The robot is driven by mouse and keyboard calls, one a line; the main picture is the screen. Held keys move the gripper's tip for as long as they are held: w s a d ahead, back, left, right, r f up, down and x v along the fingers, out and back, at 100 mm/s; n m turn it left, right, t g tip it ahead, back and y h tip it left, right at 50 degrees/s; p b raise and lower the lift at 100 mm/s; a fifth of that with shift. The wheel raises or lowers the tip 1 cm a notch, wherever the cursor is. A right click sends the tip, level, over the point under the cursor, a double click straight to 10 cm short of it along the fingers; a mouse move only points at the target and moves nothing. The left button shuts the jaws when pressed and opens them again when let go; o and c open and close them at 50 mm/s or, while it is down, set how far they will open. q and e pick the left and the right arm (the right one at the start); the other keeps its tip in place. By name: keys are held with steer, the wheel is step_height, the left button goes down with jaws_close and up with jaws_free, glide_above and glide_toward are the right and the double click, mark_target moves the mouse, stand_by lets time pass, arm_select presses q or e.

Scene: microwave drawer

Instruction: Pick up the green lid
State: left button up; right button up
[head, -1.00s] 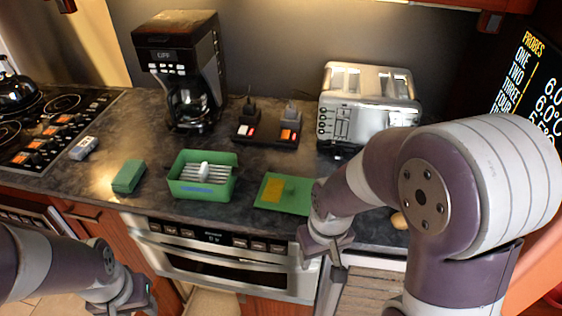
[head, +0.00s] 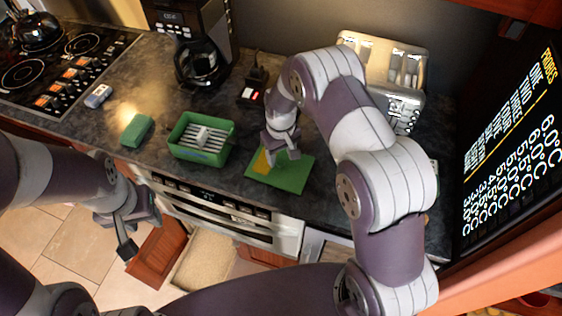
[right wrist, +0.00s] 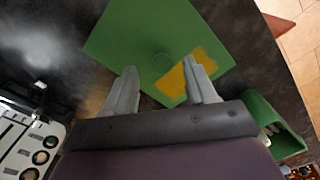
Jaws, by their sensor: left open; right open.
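The green lid (head: 292,178) lies flat on the dark counter, right of the green box, with a yellow patch on its left part. In the right wrist view the lid (right wrist: 125,40) fills the upper middle, with a small round knob (right wrist: 162,62) near its centre. My right gripper (head: 283,160) is over the lid. Its two fingers (right wrist: 160,85) are apart and empty, pointing toward the knob; whether they touch the lid cannot be told. My left gripper (head: 135,235) is open and empty, low in front of the counter, away from the lid.
An open green box (head: 200,138) with a white slatted thing inside stands left of the lid. A green block (head: 136,130) lies further left. A coffee maker (head: 195,45), a black stand (head: 252,93) and a toaster (head: 400,65) stand behind. A drawer microwave front (head: 230,212) is below.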

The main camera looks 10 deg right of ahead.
steer(key=shift+a+f, duration=0.2)
steer(key=shift+f, duration=0.85)
jaws_close()
